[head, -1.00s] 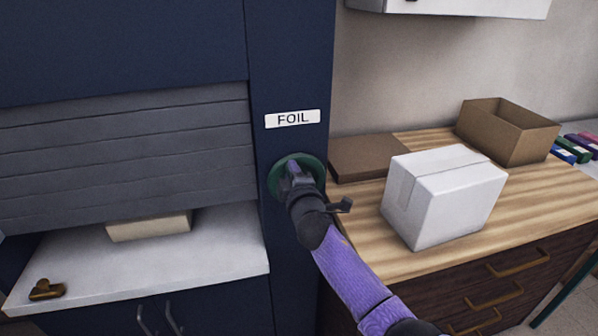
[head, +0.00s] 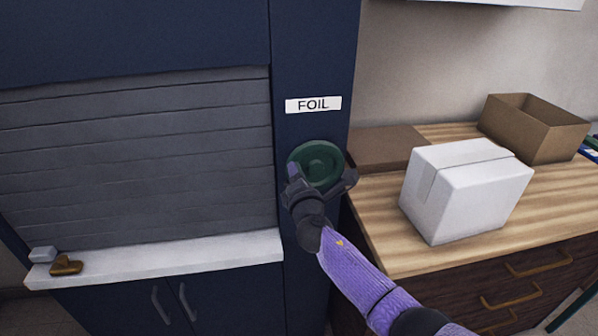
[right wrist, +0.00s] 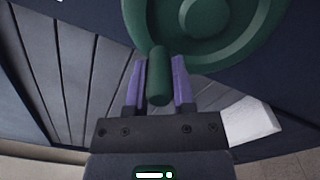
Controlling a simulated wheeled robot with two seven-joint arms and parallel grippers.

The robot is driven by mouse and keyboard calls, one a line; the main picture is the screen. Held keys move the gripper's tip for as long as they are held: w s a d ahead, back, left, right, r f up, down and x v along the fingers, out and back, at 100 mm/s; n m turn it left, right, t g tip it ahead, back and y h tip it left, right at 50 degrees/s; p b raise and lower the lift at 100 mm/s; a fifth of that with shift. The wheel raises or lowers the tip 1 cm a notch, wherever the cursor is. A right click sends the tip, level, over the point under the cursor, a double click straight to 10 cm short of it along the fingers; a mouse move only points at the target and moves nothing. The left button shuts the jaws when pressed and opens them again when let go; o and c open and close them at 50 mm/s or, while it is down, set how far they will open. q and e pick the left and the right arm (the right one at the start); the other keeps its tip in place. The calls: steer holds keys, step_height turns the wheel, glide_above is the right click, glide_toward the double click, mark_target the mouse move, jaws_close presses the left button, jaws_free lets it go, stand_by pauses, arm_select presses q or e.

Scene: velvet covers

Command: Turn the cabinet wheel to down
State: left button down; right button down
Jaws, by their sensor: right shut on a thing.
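The green cabinet wheel (head: 321,163) is mounted on the dark blue cabinet post, below the FOIL label (head: 313,104). My right gripper (head: 293,172) is at the wheel's lower left side. In the right wrist view the purple fingers (right wrist: 159,82) are shut around the wheel's green handle peg (right wrist: 158,88), with the wheel disc (right wrist: 200,25) behind it. The grey slatted shutter (head: 140,160) on the cabinet is down, its lower edge at or close to the white ledge (head: 160,259). My left gripper is not in view.
A brass-coloured object (head: 66,265) and a small pale block (head: 42,254) are on the ledge at left. On the wooden counter (head: 385,225) at right stand a white box (head: 465,190), an open brown carton (head: 535,128) and a flat brown box (head: 385,147).

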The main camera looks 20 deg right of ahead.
steer(key=shift+f+n, duration=0.25)
steer(key=shift+n, duration=0.15)
stand_by(0.3)
steer(key=shift+c, duration=2.3)
jaws_free()
steer(key=shift+s, duration=0.1)
steer(key=shift+s+a, duration=0.15)
steer(key=shift+s, duration=0.2)
steer(key=p+v, duration=0.2)
steer(key=v, duration=0.7)
steer(key=shift+p, duration=0.4)
